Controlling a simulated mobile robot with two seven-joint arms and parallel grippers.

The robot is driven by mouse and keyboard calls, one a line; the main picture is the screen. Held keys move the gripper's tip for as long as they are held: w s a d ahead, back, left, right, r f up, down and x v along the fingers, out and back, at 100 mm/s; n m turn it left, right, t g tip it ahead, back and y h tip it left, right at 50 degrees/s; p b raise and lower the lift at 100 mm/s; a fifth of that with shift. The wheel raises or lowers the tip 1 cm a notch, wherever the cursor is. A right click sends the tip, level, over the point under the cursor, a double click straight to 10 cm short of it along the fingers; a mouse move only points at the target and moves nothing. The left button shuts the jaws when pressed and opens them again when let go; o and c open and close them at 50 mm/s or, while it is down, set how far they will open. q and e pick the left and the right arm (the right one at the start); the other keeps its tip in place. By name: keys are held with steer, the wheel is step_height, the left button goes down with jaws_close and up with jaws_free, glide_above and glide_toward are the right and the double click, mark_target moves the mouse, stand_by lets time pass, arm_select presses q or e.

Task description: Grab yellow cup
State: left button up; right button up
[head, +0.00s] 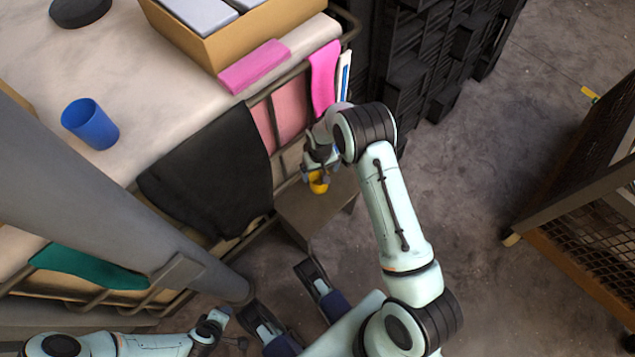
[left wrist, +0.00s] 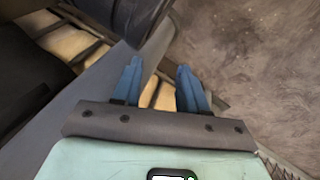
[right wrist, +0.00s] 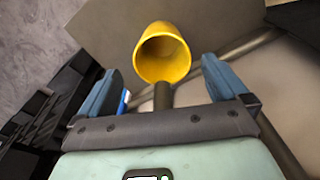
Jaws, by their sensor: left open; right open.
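The yellow cup (head: 319,183) stands on a small brown side table (head: 312,209) below the edge of the large table. In the right wrist view the cup (right wrist: 163,54) shows its open mouth, just beyond and between the fingertips. My right gripper (right wrist: 160,82) is open, its blue fingers apart on either side of the line to the cup, and nothing is between them. In the head view my right gripper (head: 318,170) is at the cup and partly covers it. My left gripper (left wrist: 158,78) is open and empty, low at the left, away from the cup.
The large table (head: 190,70) holds a blue cup (head: 90,124), a dark round object (head: 78,10) and a cardboard box (head: 240,38). A black cloth (head: 212,178) and a pink cloth (head: 323,78) hang over its railed side. A wire-mesh rack (head: 590,200) stands right; the floor between is clear.

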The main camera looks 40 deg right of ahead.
steer(key=b, duration=0.2)
glide_above(319, 179)
steer(key=s+a, duration=0.2)
steer(key=shift+s+d+f, duration=0.1)
steer(key=shift+f, duration=3.1)
steer(key=c, duration=1.1)
arm_select(q)
steer(key=shift+g, duration=0.8)
steer(key=s+f, duration=0.2)
steer(key=s, duration=0.1)
steer(key=s+f, duration=0.1)
steer(key=shift+s+a+f, duration=0.15)
steer(key=shift+a+f, duration=0.15)
steer(key=shift+f, duration=0.1)
arm_select(e)
steer(key=shift+c, duration=0.2)
steer(key=shift+r, duration=0.15)
